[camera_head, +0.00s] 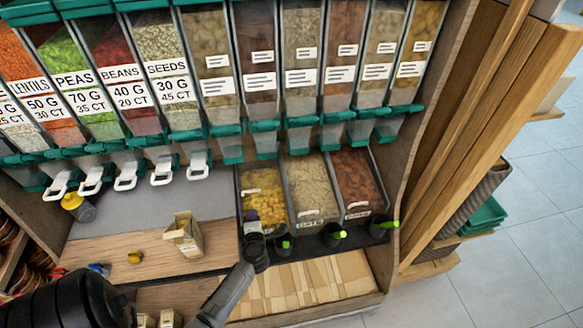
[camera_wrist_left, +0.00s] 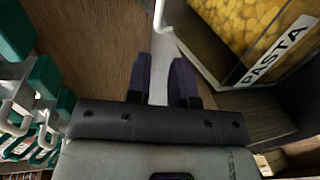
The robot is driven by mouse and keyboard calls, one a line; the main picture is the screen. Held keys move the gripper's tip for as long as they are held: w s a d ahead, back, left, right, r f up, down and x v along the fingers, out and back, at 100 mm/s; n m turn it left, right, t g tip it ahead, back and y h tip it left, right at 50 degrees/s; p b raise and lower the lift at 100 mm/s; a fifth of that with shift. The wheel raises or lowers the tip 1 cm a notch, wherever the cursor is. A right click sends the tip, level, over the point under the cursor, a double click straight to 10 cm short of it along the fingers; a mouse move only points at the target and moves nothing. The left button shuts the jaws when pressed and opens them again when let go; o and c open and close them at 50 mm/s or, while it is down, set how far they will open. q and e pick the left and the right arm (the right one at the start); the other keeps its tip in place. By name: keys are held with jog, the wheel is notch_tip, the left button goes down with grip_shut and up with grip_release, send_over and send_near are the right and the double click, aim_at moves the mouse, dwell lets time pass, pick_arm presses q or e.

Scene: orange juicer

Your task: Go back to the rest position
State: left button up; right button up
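My left arm comes in from the bottom left in the head view. Its gripper (camera_head: 251,217) is in front of the yellow pasta bin (camera_head: 264,190). In the left wrist view the two dark purple fingers (camera_wrist_left: 161,80) stand apart with nothing held between them. The pasta bin (camera_wrist_left: 245,30), with its PASTA label, is to the right of the fingers, and a brown wooden panel is to their left. The right gripper is not in view.
Dispensers with green fittings and white handles (camera_head: 126,177) line the wall above. Black holders with green tips (camera_head: 333,234) sit before the bins. Open floor (camera_head: 500,270) lies at the right.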

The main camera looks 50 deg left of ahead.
pick_arm(q)
jog(key=w+d+r+m+t+h, duration=0.4)
jog(key=w+d+m+t+h, duration=0.5)
jog(key=m+t, duration=0.15)
jog(key=d+r+m+g+h, duration=0.2)
jog(key=d+m+h, duration=0.3)
jog(key=d+m, duration=0.2)
jog(key=d+r+m+g+h, duration=0.2)
jog(key=d+m+g+h, duration=0.1)
jog(key=d+m+h, duration=0.3)
jog(key=s+d+f+m+g+y, duration=0.1)
jog(key=s+d+m+g+y, duration=0.3)
jog(key=s, duration=0.9)
jog(key=s+d+m+g+y, duration=0.2)
jog(key=s+d+m+g, duration=0.25)
jog(key=s, duration=0.85)
notch_tip(320, 180, up, 33)
jog(key=w+p, duration=0.1)
jog(key=p, duration=3.2)
jog(key=shift+w+a+r+m, duration=0.15)
jog(key=shift+a+m, duration=0.05)
jog(key=shift+m, duration=0.1)
